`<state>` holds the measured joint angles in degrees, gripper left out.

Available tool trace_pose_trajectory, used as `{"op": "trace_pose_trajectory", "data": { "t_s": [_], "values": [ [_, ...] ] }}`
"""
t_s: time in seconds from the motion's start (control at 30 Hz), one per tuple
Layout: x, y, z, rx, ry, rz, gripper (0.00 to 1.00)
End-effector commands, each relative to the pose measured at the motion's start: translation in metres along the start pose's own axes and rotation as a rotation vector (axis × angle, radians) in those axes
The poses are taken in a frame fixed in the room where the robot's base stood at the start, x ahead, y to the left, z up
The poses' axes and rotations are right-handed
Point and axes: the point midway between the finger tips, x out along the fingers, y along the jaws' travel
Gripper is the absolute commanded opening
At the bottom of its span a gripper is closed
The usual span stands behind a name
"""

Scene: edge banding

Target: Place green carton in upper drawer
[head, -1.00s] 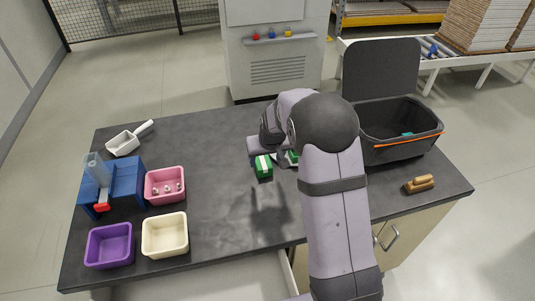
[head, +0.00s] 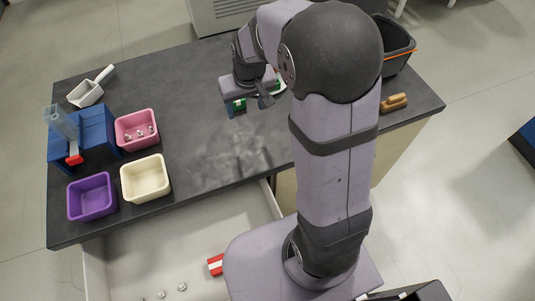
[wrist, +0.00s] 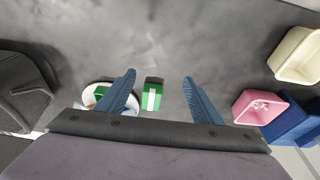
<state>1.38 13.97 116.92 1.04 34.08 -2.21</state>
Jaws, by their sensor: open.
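The green carton (wrist: 152,97), with a white band, lies on the dark tabletop. In the wrist view it is between my gripper's two blue fingers, with space on both sides. My gripper (wrist: 160,77) is open and points down over it. In the head view my gripper (head: 245,102) hides most of the carton (head: 240,104), and only a small green part shows. An open drawer (head: 150,250) shows below the table's front edge, with a red carton (head: 216,264) and several small metal pieces inside.
A white dish (wrist: 98,92) with another green item in it lies beside the carton. Pink (head: 137,130), cream (head: 146,178) and purple (head: 92,197) bins stand at left. A dark open bin (head: 397,48) and a brush (head: 394,103) are at right. The middle tabletop is clear.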

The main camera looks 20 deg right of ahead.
Motion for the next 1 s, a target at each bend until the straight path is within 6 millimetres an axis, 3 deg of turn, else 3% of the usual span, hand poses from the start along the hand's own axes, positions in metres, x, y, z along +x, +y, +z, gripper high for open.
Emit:
{"op": "trace_pose_trajectory", "data": {
  "t_s": [0.03, 0.2, 0.3, 0.4, 0.57, 1.0],
  "values": [
    [-0.007, -0.002, 0.026, -0.001, -0.032, 0.0, 0.61],
    [-0.021, -0.006, 0.114, -0.001, -0.146, 0.001, 0.61],
    [-0.026, -0.007, 0.155, -0.002, -0.199, 0.003, 0.61],
    [-0.029, -0.007, 0.184, -0.002, -0.238, 0.004, 0.61],
    [-0.031, -0.007, 0.202, -0.002, -0.262, 0.005, 0.63],
    [-0.031, -0.007, 0.2, -0.001, -0.262, 0.005, 0.65]
  ]
}}
